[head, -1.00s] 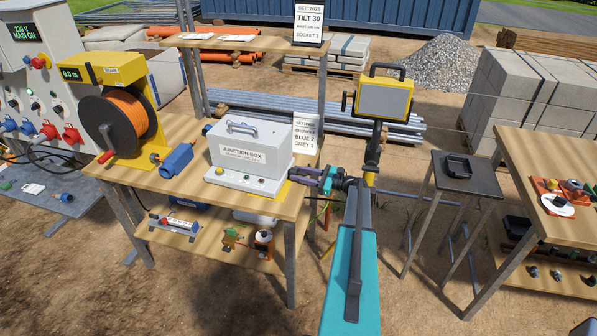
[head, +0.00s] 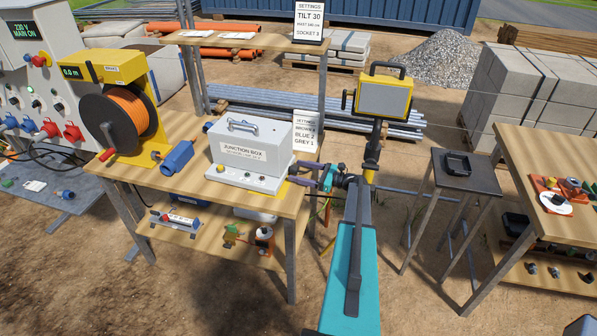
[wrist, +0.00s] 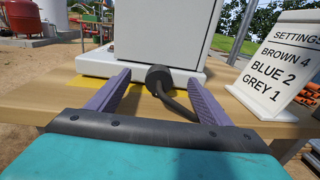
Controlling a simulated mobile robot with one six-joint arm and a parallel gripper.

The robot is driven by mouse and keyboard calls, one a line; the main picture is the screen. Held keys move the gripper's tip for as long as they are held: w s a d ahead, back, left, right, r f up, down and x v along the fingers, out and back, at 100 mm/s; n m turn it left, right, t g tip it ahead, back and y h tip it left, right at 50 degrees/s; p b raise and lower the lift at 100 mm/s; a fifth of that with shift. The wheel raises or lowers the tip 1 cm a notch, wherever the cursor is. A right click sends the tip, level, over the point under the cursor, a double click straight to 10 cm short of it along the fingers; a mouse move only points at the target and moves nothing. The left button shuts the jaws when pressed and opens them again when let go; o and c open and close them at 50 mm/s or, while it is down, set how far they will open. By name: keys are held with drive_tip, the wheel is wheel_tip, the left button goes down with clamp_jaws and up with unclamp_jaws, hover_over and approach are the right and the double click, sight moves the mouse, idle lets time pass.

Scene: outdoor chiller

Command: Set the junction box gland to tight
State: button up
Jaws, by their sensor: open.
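The junction box (head: 250,147) is a grey lidded box on a pale base, standing on the wooden bench; its side also shows in the wrist view (wrist: 165,30). The gland (wrist: 158,77) is a dark round knob low on that side, with a black cable running out towards my gripper. My gripper (head: 305,172) is at the box's right end in the head view. In the wrist view its two purple fingers (wrist: 158,82) are open, one on each side of the gland. I cannot tell whether they touch it. The gland's setting cannot be read.
A settings card (wrist: 279,65) stands close at the right, reading brown 4, blue 2, grey 1. The cable reel (head: 115,115) and a blue connector (head: 177,157) are left of the box. A yellow floodlight (head: 383,99) stands behind my arm.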

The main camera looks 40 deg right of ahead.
drive_tip(key=shift+s, duration=0.1)
drive_tip(key=b+v, duration=0.1)
drive_tip(key=v, duration=0.6)
idle(0.5)
idle(0.4)
drive_tip(key=b+v, duration=0.5)
drive_tip(key=v, duration=0.8)
drive_tip(key=shift+s+d, duration=0.2)
drive_tip(key=shift+s, duration=0.1)
